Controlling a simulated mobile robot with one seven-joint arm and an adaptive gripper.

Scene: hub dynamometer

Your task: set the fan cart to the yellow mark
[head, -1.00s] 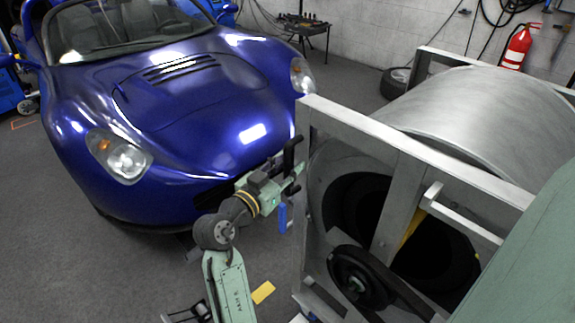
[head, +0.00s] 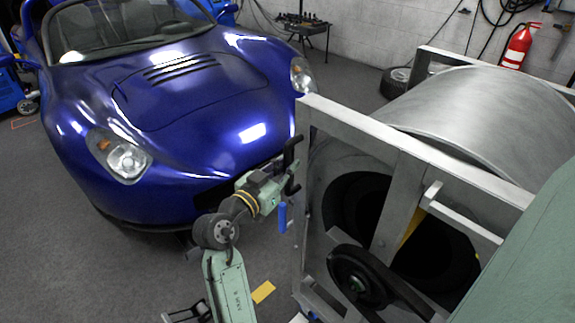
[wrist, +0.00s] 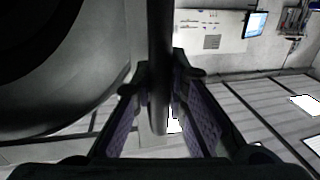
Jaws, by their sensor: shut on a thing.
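The fan cart (head: 415,150) is a large grey metal frame around a silver drum, at the right of the head view. A yellow mark (head: 263,292) lies flat on the floor, left of the cart's lower left corner. My gripper (head: 292,168) is beside the frame's left upright, its black fingers one above the other. In the wrist view my gripper (wrist: 160,118) has one finger on each side of a dark bar (wrist: 160,60) and is shut on it. The bar appears to be the cart's handle; its ends are not clear.
A blue sports car (head: 170,110) stands close behind and left of my arm. A fire extinguisher (head: 517,47) hangs on the back wall. A tyre (head: 396,82) lies behind the cart. Grey floor is clear at the lower left.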

